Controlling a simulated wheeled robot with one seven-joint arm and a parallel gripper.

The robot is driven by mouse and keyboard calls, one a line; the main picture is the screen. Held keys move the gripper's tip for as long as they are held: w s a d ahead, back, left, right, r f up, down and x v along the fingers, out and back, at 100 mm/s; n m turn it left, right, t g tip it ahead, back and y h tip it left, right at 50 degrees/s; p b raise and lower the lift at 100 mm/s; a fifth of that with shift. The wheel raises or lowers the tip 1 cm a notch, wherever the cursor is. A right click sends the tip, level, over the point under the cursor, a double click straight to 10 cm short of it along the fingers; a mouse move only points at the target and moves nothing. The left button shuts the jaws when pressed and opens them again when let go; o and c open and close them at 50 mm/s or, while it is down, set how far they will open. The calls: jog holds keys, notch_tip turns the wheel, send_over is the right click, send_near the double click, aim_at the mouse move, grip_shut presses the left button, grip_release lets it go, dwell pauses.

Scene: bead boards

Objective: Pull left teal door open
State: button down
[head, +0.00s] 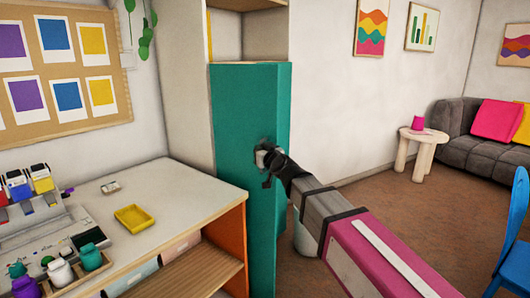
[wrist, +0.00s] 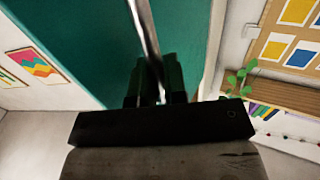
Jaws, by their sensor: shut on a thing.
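The teal door (head: 234,110) is on the tall pale cabinet in the middle of the head view. Its narrow edge faces right, and it seems to stand partly out from the cabinet. In the wrist view the teal door (wrist: 90,40) fills the upper middle. My gripper (head: 268,160) is at the door's front at mid height. It is shut on a metal bar handle (wrist: 145,35), which runs up between the two dark fingers in the wrist view. The fingers hide part of the handle.
A pale worktop (head: 160,188) with a yellow tray (head: 132,217) and several small bottles stands left of the door. A round side table (head: 421,140) and a grey sofa (head: 462,130) are far right. A blue chair (head: 514,240) is at the right edge. The brown floor between is mostly clear.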

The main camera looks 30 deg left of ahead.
jog(key=shift+s, duration=0.25)
dwell(0.4)
jog(key=c, duration=1.2)
grip_release()
jog(key=v, duration=1)
jog(key=shift+s+d, duration=0.25)
jog(key=shift+f, duration=0.1)
